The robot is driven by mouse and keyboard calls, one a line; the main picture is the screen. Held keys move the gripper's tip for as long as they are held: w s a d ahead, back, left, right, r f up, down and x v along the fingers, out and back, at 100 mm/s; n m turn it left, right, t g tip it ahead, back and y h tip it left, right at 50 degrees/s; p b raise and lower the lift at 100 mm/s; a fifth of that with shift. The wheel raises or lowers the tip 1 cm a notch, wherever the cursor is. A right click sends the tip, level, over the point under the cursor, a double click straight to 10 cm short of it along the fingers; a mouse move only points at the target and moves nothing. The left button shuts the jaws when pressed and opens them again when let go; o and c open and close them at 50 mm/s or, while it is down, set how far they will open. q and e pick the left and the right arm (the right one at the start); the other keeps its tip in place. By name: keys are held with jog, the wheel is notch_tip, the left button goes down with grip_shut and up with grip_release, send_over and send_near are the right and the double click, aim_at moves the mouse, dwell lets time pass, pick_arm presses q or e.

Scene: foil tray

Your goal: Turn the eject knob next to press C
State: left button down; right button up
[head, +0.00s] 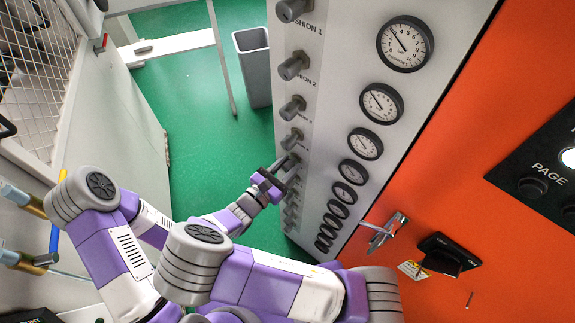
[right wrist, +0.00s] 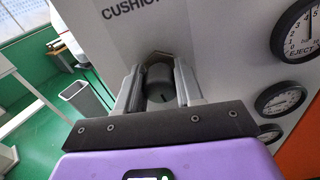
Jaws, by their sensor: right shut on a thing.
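A pale control panel (head: 335,85) carries a column of grey knobs with a column of round gauges to their right. My right gripper (head: 284,169) reaches a knob in the lower part of the column. In the right wrist view its two fingers (right wrist: 158,85) stand on either side of a dark round knob (right wrist: 158,82) and are shut on it. A gauge marked EJECT (right wrist: 297,35) is to the right of that knob, and a label starting CUSHION is above it. I cannot read any press C label. My left gripper is not in view.
A grey bin (head: 254,65) stands on the green floor beyond the panel. An orange cabinet face (head: 440,190) with a metal latch (head: 383,232) and a black switch (head: 447,255) is at the right. A mesh guard (head: 35,75) is at the left.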

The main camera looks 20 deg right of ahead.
jog(key=shift+r+n+p, duration=0.25)
jog(key=shift+n+p, duration=0.35)
jog(key=shift+p, duration=0.4)
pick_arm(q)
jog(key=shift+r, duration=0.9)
pick_arm(e)
jog(key=shift+f, duration=0.1)
jog(key=o, duration=1)
jog(key=shift+a+f, duration=0.1)
